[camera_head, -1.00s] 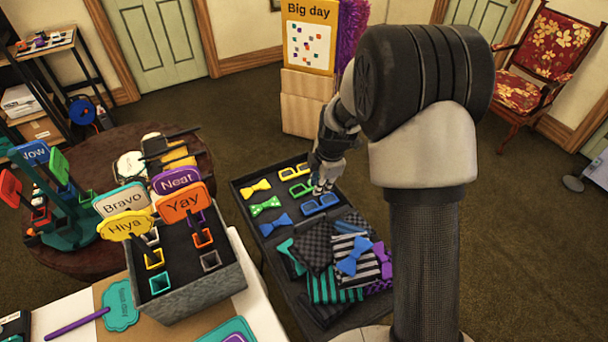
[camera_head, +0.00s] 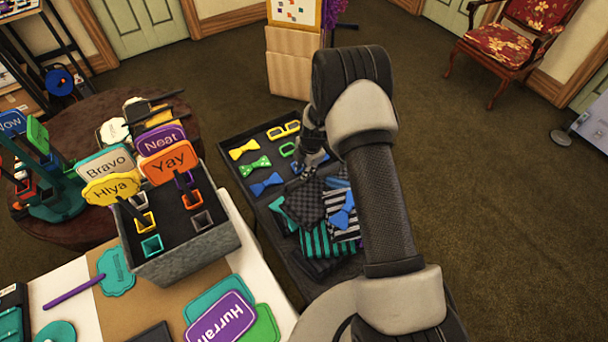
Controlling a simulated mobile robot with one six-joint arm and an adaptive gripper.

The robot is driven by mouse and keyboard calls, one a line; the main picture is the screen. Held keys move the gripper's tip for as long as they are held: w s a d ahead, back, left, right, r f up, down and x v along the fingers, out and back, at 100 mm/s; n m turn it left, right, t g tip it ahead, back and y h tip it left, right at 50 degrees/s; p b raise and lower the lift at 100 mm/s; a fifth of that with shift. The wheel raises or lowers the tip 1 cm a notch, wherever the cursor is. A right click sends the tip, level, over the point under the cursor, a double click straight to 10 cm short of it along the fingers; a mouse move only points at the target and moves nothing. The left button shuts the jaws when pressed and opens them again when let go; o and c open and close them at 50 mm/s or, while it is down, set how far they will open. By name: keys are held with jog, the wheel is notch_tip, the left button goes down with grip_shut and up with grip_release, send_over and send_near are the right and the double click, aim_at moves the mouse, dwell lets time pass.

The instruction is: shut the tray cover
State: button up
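A long black tray (camera_head: 229,148) stands right of the white table. Its far part holds yellow, green and blue bow ties and pairs of glasses. Folded checked and striped cloths (camera_head: 303,201) with a blue bow tie lie in its nearer part. No raised cover shows on it; I cannot tell which part is the cover, and my arm hides the tray's right side. My gripper (camera_head: 311,164) points down over the tray, close to the blue glasses and the cloths. It is small and partly hidden, so its fingers and any contact are unclear.
A grey box (camera_head: 186,262) of coloured speech signs stands on the white table (camera_head: 262,290), left of the tray. A round brown table (camera_head: 75,142) is at the left. A wooden stand (camera_head: 293,70) is behind the tray. Carpet at the right is clear up to the red chair (camera_head: 515,40).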

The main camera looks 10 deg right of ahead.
jog(key=f, duration=0.4)
jog(key=shift+w+a+b, duration=0.1)
jog(key=shift+w+b, duration=0.2)
jog(key=shift+w, duration=0.1)
jog(key=shift+c, duration=0.3)
grip_shut()
